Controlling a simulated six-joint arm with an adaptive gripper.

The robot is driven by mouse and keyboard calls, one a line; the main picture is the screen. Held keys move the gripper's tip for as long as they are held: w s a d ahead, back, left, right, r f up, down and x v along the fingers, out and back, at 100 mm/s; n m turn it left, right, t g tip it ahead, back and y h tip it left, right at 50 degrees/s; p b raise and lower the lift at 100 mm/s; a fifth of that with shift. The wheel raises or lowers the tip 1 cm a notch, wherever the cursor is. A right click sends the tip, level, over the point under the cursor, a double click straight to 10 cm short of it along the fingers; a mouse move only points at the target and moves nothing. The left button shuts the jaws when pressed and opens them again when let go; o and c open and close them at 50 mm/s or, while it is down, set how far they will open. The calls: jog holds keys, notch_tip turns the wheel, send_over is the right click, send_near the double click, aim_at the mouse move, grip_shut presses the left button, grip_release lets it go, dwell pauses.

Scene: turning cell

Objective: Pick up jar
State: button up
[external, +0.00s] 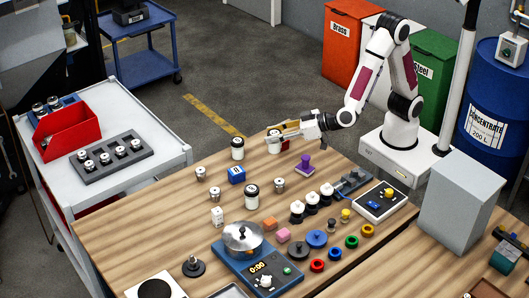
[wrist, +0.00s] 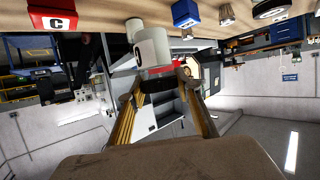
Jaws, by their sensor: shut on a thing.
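A white jar (external: 274,146) with a dark lid is at my gripper near the table's far edge. My gripper (external: 278,139) reaches it from the right, low over the table, and partly hides it. In the wrist view the picture is upside down, and the white jar (wrist: 153,48) shows a red band and a black lid between my gripper's fingertips (wrist: 160,87). The fingers are shut on it near the lid. I cannot tell whether its base touches the table. Two similar white jars with dark lids, one farther left (external: 237,149) and one nearer (external: 252,196), stand upright.
A blue block (external: 236,175), small metal parts (external: 200,173) and a purple stamp-like piece (external: 303,165) stand nearby. A scale (external: 243,240) and coloured rings (external: 352,242) lie nearer.

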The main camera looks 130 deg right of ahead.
jog(key=shift+r, duration=0.65)
